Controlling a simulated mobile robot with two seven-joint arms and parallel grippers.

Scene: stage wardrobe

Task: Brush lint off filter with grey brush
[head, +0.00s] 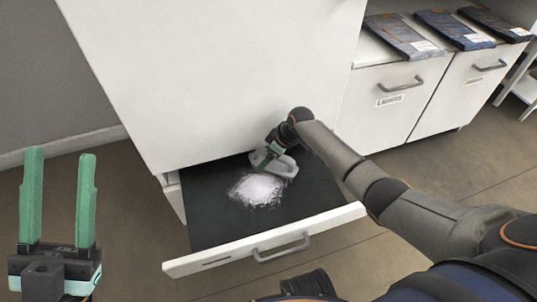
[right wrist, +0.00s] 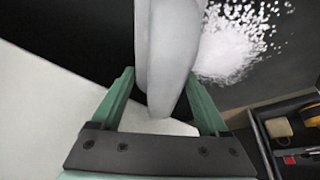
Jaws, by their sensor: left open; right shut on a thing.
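The filter (head: 210,225) is a flat black panel in a pulled-out white drawer, low in the tall white cabinet. A pile of white lint (head: 257,190) lies on it, and the lint also shows in the right wrist view (right wrist: 228,45). My right gripper (head: 272,152) is shut on the pale grey brush (head: 284,167), over the back of the filter beside the lint. In the right wrist view the brush (right wrist: 170,45) stands between the green fingers. Whether its underside touches the filter is hidden. My left gripper (head: 59,200) is open and empty at the left, away from the drawer.
The drawer front (head: 265,241) has a grey handle. White drawer units (head: 385,103) with folded jeans (head: 403,37) on top stand at the back right. The right wrist view shows an open compartment (right wrist: 262,140) with small items at right. Floor left of the drawer is clear.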

